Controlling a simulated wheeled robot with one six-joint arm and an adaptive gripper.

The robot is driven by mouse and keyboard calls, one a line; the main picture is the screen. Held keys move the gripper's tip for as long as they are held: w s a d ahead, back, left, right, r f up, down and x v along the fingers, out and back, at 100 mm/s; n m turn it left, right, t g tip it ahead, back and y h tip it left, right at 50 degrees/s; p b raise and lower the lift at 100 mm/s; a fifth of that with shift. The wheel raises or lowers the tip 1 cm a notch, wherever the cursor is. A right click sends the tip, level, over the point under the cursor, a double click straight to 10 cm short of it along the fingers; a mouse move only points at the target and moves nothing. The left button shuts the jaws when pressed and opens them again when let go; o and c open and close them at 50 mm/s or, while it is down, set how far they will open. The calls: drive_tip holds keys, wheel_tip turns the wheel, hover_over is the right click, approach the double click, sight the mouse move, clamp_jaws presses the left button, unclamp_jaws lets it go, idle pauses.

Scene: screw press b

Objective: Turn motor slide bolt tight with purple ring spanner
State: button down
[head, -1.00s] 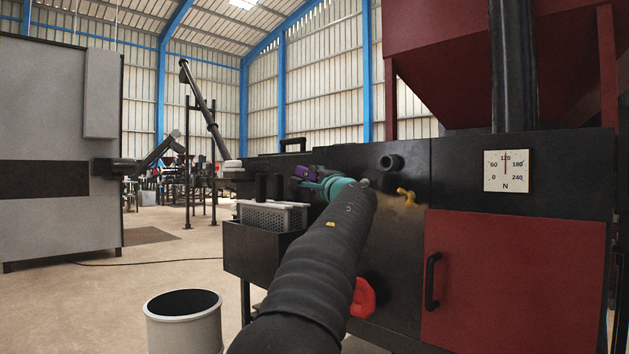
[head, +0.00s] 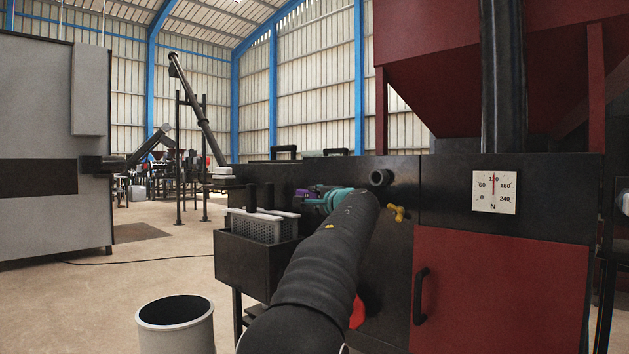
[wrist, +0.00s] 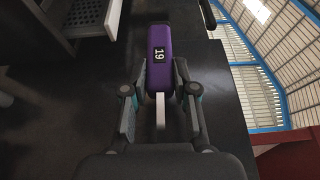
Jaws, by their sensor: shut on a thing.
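The purple ring spanner (wrist: 160,48) is in my gripper (wrist: 160,88). In the wrist view its purple handle, with a black number label, points away between the two fingers. A pale metal shank runs back from it toward the palm. In the head view my gripper (head: 335,200) shows teal parts in front of the black machine, with a bit of the purple spanner (head: 301,194) at its left. The spanner's ring end is not clearly seen. I cannot make out the motor slide bolt in either view.
A grey perforated basket (head: 262,229) on a black shelf box (head: 250,262) stands left of my arm. A pipe stub (head: 380,177) and a yellow knob (head: 397,213) stick out at its right. A pale bin (head: 176,335) stands on the floor. A red door (head: 480,290) is at right.

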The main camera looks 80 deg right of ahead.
drive_tip(key=f+n+g+y+p, duration=0.1)
drive_tip(key=y+p, duration=0.1)
drive_tip(key=p, duration=0.3)
drive_tip(key=shift+s+a+f+g, duration=0.1)
drive_tip(key=shift+f+g, duration=0.05)
drive_tip(key=shift+g, duration=0.25)
drive_tip(key=p, duration=0.1)
drive_tip(key=f+p, duration=0.1)
drive_tip(key=f+g+y+p, duration=0.1)
drive_tip(key=shift+s+d+n, duration=0.25)
drive_tip(key=shift+s+n, duration=0.05)
drive_tip(key=shift+s, duration=0.05)
idle(0.4)
drive_tip(key=shift+s+d, duration=0.55)
drive_tip(key=shift+d, duration=0.3)
idle(1.6)
drive_tip(key=shift+b, duration=0.45)
drive_tip(key=shift+w+r+t+h+b, duration=0.1)
drive_tip(key=shift+r+t+h+b, duration=0.35)
drive_tip(key=shift+b, duration=0.6)
drive_tip(key=r+m+t+h+b, duration=0.1)
drive_tip(key=b, duration=0.3)
drive_tip(key=shift+w+d+r, duration=0.15)
drive_tip(key=shift+r+b, duration=0.3)
drive_tip(key=shift+b, duration=0.05)
